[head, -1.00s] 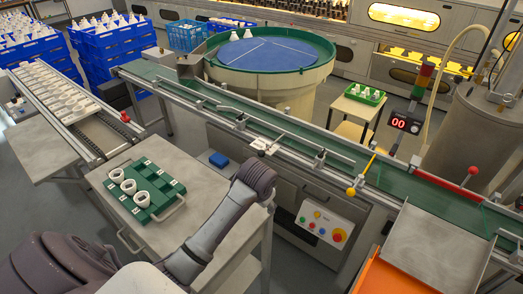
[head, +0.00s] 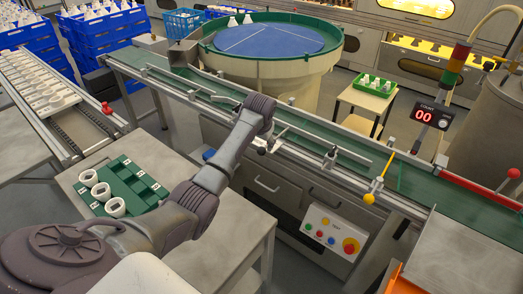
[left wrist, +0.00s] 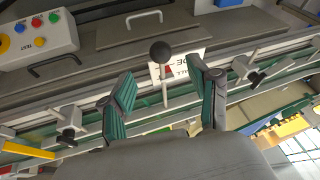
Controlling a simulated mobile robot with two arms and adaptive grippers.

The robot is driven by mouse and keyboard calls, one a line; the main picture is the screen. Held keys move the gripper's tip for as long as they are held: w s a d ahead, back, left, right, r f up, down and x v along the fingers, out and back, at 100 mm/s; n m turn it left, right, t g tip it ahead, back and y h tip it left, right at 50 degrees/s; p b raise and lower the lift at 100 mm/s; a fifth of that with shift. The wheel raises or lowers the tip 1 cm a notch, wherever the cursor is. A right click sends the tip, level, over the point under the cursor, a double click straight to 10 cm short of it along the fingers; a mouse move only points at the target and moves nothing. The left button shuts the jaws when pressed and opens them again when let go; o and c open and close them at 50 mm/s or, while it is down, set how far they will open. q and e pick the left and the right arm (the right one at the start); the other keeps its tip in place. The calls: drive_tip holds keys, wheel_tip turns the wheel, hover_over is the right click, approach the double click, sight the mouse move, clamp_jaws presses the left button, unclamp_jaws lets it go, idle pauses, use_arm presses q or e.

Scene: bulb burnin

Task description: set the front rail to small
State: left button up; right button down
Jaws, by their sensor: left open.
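The front rail (head: 325,147) is a thin metal guide along the near side of the green conveyor (head: 300,122). Its lever has a black ball knob (left wrist: 162,52) and a thin stem, standing over a white label plate (left wrist: 188,62) whose lettering is only partly readable. Which setting the lever marks I cannot tell. My left gripper (left wrist: 161,70) is open, with its green-padded fingers on either side of the lever in the left wrist view, apart from it and holding nothing. In the head view my own arm mostly hides the gripper. My right gripper is not in view.
Clamp brackets (left wrist: 68,130) stand along the rail. A yellow-handled post (head: 383,178) and a button panel (head: 332,229) are to the right. A green tray (head: 137,183) with white cups lies on the near cart (head: 222,222). The bowl feeder (head: 268,70) stands behind.

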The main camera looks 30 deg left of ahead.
sight(262, 149)
use_arm(q)
drive_tip(key=b+x, duration=0.1)
drive_tip(key=x, duration=0.5)
drive_tip(key=shift+w+f, duration=0.15)
drive_tip(key=shift+w+a+f, duration=0.2)
drive_tip(key=shift+f, duration=0.35)
drive_tip(key=c, duration=0.8)
clamp_jaws()
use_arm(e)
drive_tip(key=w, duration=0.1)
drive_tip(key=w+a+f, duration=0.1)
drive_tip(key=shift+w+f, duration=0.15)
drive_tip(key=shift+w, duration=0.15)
